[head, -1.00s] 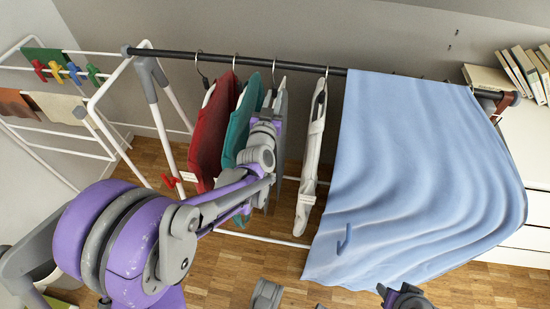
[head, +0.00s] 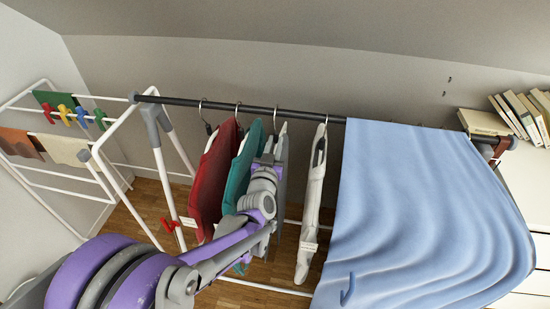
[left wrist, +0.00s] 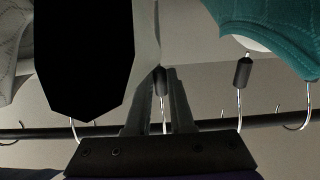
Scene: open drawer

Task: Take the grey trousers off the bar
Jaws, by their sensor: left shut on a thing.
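The grey trousers (head: 282,152) hang on a hanger from the dark bar (head: 225,106), between a teal garment (head: 240,172) and a whitish garment (head: 312,200). My left gripper (head: 268,160) is up at the top of the grey trousers and partly hides them. In the left wrist view the two fingers of my left gripper (left wrist: 160,98) are shut around the dark neck of a hanger (left wrist: 160,80), with the hook running toward the bar (left wrist: 270,121). The gripper body hides where this hook meets the bar. My right gripper is out of view.
A red garment (head: 214,175) hangs left of the teal one. A large blue cloth (head: 420,210) covers the bar's right part. A white drying rack (head: 100,165) with small cloths and pegs stands left. Books (head: 525,110) lie at the right.

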